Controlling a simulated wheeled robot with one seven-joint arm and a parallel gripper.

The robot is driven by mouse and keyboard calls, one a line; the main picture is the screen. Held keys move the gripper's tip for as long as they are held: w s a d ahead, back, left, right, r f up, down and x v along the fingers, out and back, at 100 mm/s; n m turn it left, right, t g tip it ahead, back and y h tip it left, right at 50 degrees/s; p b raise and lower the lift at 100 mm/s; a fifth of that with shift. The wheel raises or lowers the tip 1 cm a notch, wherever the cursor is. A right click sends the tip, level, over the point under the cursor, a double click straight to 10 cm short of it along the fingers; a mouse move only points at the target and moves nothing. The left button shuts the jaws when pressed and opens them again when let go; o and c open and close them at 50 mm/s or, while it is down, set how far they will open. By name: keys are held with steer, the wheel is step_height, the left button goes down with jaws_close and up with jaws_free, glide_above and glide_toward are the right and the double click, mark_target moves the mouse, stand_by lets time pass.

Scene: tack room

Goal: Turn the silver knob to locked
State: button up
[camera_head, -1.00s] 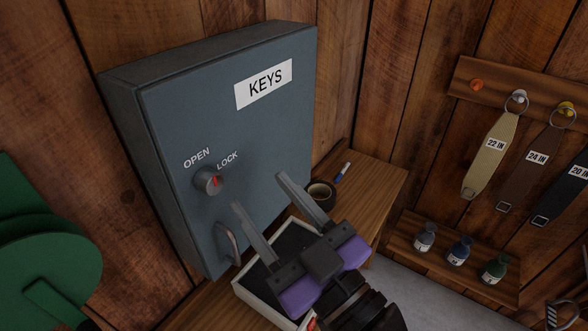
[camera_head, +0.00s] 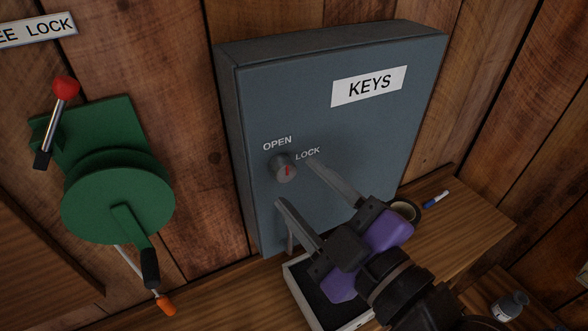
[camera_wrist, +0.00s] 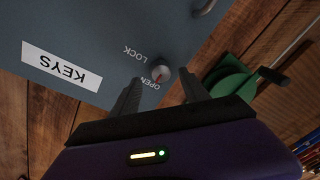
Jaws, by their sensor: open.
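The silver knob (camera_head: 283,168) with a red mark is on the front of the blue-grey key cabinet (camera_head: 345,135), just below the OPEN and LOCK labels. My gripper (camera_head: 296,182) is open and empty in front of the cabinet, its fingers pointing at the door. In the head view one fingertip is right of the knob near LOCK and the other is below it. In the wrist view the knob (camera_wrist: 161,71) appears between and just beyond the fingertips (camera_wrist: 161,80), apart from both. I cannot tell exactly which label the red mark points to.
A handle (camera_head: 290,238) sits low on the door. Below, a white-rimmed tray (camera_head: 322,308), a roll of tape (camera_head: 406,210) and a marker (camera_head: 436,199) are on the wooden shelf (camera_head: 468,232). A green winch (camera_head: 115,200) with a crank is on the left wall.

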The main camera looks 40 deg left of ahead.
mark_target(288, 174)
steer(key=shift+p+x, duration=0.35)
steer(key=shift+x, duration=1.45)
jaws_close()
